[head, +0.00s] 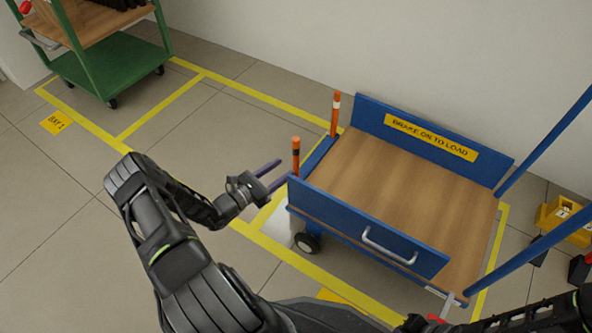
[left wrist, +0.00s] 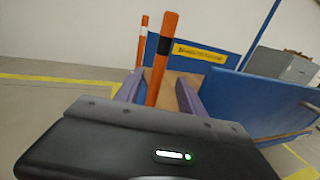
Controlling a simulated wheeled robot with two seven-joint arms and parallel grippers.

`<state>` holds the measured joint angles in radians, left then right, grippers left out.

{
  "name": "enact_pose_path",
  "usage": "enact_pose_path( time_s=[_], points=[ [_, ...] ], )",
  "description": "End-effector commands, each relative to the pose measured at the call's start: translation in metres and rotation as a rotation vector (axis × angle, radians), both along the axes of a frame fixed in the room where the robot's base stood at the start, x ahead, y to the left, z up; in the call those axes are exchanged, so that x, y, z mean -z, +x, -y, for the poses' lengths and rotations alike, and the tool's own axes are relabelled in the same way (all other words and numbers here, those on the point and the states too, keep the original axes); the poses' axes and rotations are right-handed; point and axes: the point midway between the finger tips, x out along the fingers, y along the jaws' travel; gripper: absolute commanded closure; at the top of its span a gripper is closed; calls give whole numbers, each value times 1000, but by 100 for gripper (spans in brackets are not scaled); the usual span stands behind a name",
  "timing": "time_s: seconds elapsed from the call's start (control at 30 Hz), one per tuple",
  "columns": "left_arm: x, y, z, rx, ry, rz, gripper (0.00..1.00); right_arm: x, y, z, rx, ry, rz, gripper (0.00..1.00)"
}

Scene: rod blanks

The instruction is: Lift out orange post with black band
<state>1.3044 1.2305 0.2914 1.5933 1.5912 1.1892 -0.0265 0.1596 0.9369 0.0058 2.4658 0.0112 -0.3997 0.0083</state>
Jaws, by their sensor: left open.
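The orange post with black band (head: 295,156) stands upright at the near left corner of the blue cart (head: 345,213). In the left wrist view the same post (left wrist: 160,65) rises between my two purple fingers, its lower end hidden behind the gripper body. A second orange post (head: 335,112), with a white band, stands at the cart's far left corner. My left gripper (head: 275,176) is open, just left of the black-banded post, its fingers pointing toward it. I cannot tell whether they touch it. My right gripper is not in view.
The cart has a wooden deck (head: 400,190), blue side panels and a metal handle (head: 388,247). A green trolley (head: 100,60) stands at the upper left. A yellow box (head: 565,222) is at the right. Floor left of the cart is clear.

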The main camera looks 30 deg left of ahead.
Motion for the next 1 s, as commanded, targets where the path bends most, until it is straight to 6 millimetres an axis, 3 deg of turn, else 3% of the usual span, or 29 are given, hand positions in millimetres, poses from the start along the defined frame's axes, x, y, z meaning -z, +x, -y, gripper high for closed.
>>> enact_pose_path(
  time_s=[0.17,0.5,1.0],
  points=[
    [1,6,1,1,1,1,53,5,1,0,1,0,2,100],
    [-2,49,10,2,0,2,53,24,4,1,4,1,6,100],
    [-3,51,10,1,0,0,53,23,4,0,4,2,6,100]
  ],
)
